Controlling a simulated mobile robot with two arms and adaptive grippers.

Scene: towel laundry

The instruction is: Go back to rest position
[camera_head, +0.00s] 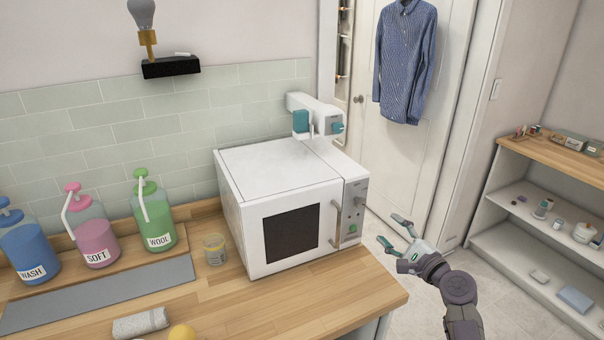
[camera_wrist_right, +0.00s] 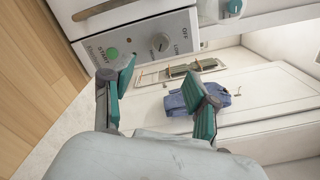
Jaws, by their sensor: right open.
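My right gripper (camera_head: 392,233) is in the head view at the lower right, past the counter's right end and in front of the white door. Its teal-padded fingers are spread, with nothing between them. In the right wrist view the open fingers (camera_wrist_right: 163,92) show below the control panel (camera_wrist_right: 137,40) of the white microwave. The microwave (camera_head: 282,180) stands on the wooden counter, its door shut, to the left of the gripper. The gripper appears apart from it. My left gripper is not in view.
Blue WASH (camera_head: 28,250), pink SOFT (camera_head: 95,242) and green WOOL (camera_head: 155,222) bottles stand on the counter (camera_head: 250,305) beside a small jar (camera_head: 214,250). A rolled grey towel (camera_head: 140,323) lies in front. A shirt (camera_head: 404,62) hangs on the door. Shelves (camera_head: 545,205) stand right; floor between is clear.

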